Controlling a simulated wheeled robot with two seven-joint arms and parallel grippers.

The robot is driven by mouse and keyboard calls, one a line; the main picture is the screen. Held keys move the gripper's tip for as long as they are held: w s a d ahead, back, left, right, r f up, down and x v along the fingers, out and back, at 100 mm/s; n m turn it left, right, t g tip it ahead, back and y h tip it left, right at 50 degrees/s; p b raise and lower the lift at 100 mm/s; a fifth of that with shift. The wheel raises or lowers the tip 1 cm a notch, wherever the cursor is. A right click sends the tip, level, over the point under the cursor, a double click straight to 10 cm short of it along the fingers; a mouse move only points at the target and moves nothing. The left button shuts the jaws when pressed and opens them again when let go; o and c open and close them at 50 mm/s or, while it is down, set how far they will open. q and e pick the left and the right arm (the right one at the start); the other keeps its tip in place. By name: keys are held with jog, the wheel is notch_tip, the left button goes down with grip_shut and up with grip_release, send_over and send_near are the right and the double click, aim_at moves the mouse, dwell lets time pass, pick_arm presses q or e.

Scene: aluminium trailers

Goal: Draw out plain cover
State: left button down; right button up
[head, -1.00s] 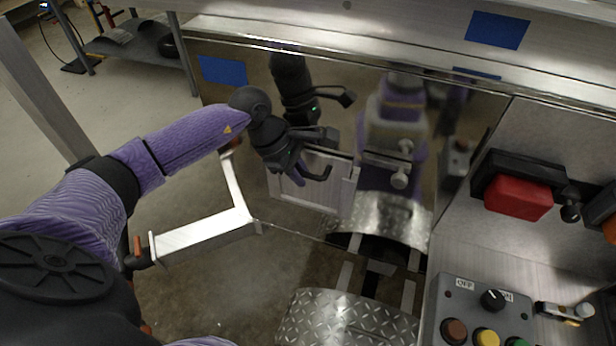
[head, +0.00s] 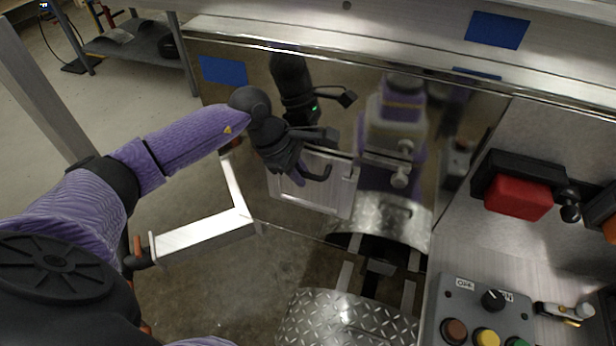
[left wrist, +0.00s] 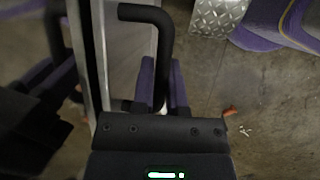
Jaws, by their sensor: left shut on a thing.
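The plain cover (head: 325,197) is a flat metallic plate at the lower middle of the shiny panel in the head view. My left gripper (head: 305,170) is at its upper left. In the left wrist view, my left gripper (left wrist: 164,88) has its purple fingers shut on a black bent handle (left wrist: 160,45), which stands beside the metal edge (left wrist: 98,60) of the panel or cover. The fingers partly hide the handle. I cannot tell whether the cover stands clear of the panel. My right gripper is not in view.
The mirror-like panel (head: 250,115) reflects my arm and body. A white bracket (head: 205,232) juts out at lower left. A diamond-plate fender (head: 345,318) is below. A red block (head: 518,197) and a button box (head: 485,315) are at right.

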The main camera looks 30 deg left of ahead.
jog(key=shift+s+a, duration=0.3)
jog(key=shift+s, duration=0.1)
